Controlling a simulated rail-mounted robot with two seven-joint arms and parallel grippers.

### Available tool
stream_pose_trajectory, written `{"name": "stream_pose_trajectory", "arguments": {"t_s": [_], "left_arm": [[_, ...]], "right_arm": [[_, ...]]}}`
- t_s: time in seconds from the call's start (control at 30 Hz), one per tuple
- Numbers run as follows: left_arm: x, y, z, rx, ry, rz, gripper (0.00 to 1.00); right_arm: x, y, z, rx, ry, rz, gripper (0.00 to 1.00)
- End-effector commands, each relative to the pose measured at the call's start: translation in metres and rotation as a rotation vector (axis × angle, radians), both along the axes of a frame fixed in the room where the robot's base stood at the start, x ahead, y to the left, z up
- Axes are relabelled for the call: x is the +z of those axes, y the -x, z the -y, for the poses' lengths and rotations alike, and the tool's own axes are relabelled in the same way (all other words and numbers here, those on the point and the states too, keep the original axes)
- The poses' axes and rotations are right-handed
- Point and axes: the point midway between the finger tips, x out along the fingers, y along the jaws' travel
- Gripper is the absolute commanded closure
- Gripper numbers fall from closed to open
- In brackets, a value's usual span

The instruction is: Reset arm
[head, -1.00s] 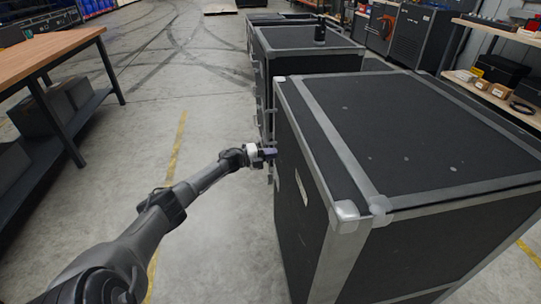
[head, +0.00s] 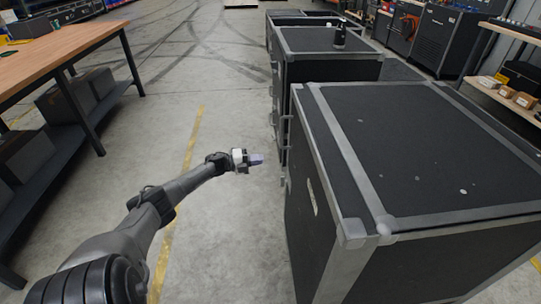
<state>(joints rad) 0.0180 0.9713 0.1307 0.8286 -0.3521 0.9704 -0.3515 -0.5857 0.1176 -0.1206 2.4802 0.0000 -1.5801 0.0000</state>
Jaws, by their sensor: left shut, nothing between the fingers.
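My left arm reaches in from the lower left in the head view. Its gripper (head: 257,160) is shut and empty, held over the floor just left of the near black case. The near black case (head: 400,140) has grey metal edges and fills the right side. A gap of floor shows between the gripper and the case's left side. My right gripper is not in view.
More black cases (head: 325,68) stand in a row behind, one with a small dark object (head: 339,35) on top. A wooden-topped workbench (head: 60,50) stands at left. Shelving with small boxes (head: 524,100) is at right. Open concrete floor (head: 225,100) lies between bench and cases.

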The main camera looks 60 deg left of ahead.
Motion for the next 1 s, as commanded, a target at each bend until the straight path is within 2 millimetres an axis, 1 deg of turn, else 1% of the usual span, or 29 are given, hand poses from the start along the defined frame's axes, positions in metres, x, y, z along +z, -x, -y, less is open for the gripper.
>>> {"name": "stream_pose_trajectory", "arguments": {"t_s": [0.03, 0.1, 0.3, 0.6, 0.7, 0.77, 0.87, 1.0], "left_arm": [[0.002, 0.007, -0.003, 0.001, 0.0, -0.003, 1.0], [0.001, 0.015, -0.006, 0.001, 0.0, -0.003, 1.0], [0.0, 0.028, -0.011, 0.0, 0.0, -0.001, 1.0], [0.0, 0.031, -0.012, 0.0, 0.001, 0.0, 1.0], [-0.001, 0.03, -0.014, 0.013, 0.025, -0.011, 1.0], [-0.004, 0.029, -0.021, 0.058, 0.037, -0.032, 1.0], [-0.012, 0.027, -0.043, 0.198, 0.058, -0.085, 1.0], [-0.025, 0.029, -0.086, 0.485, 0.104, -0.167, 1.0]], "right_arm": [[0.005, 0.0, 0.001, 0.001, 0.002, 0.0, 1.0], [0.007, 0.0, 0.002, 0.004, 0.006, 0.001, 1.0], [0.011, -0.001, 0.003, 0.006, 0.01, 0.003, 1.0], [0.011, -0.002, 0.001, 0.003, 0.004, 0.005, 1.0], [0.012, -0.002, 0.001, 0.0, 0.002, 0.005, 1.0], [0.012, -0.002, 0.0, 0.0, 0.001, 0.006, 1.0], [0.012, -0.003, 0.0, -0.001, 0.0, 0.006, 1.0], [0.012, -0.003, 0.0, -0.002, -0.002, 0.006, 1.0]]}}
